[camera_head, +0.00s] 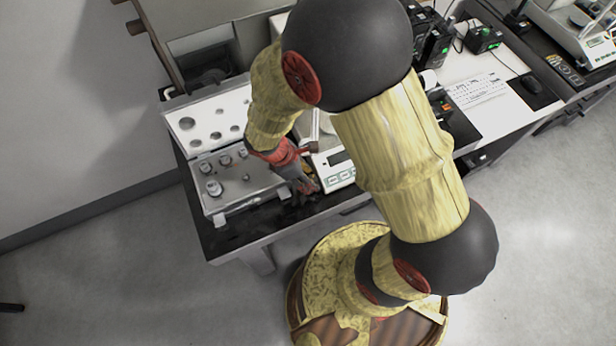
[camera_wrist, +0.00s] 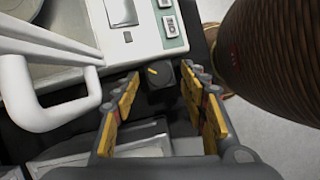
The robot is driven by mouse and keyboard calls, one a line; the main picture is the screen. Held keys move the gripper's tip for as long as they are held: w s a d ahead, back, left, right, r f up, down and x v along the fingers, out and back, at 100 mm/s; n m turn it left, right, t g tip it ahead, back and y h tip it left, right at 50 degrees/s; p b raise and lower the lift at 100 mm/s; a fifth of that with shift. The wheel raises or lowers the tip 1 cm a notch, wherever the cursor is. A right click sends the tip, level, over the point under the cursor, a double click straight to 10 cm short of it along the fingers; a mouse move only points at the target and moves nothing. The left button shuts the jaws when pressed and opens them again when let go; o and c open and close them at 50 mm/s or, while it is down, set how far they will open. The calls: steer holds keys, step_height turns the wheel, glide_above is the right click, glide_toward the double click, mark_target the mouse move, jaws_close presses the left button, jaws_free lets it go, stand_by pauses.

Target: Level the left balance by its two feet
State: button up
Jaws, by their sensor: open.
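The left balance (camera_head: 337,168) is white with a display and buttons, and my arm hides much of it in the head view. In the wrist view its white body (camera_wrist: 150,28) fills the top, with a white handle-like frame at the left. A dark foot knob (camera_wrist: 158,75) with a yellow mark sits at the balance's near corner. My gripper (camera_wrist: 160,84) is open, its yellow-padded fingers on either side of the knob with gaps visible. In the head view my gripper (camera_head: 303,186) is low beside the balance's front left corner. The other foot is hidden.
An open metal weight case (camera_head: 262,190) with several weights stands left of the balance on the dark table (camera_head: 232,235). Another balance (camera_head: 596,45) stands at the far right.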

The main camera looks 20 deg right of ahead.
steer(key=c, duration=0.3)
steer(key=c, duration=0.8)
jaws_close()
steer(key=shift+w+m+g+p, duration=0.1)
steer(key=shift+m+g+p, duration=0.2)
steer(key=shift+m+p, duration=0.35)
steer(key=o, duration=1.1)
jaws_free()
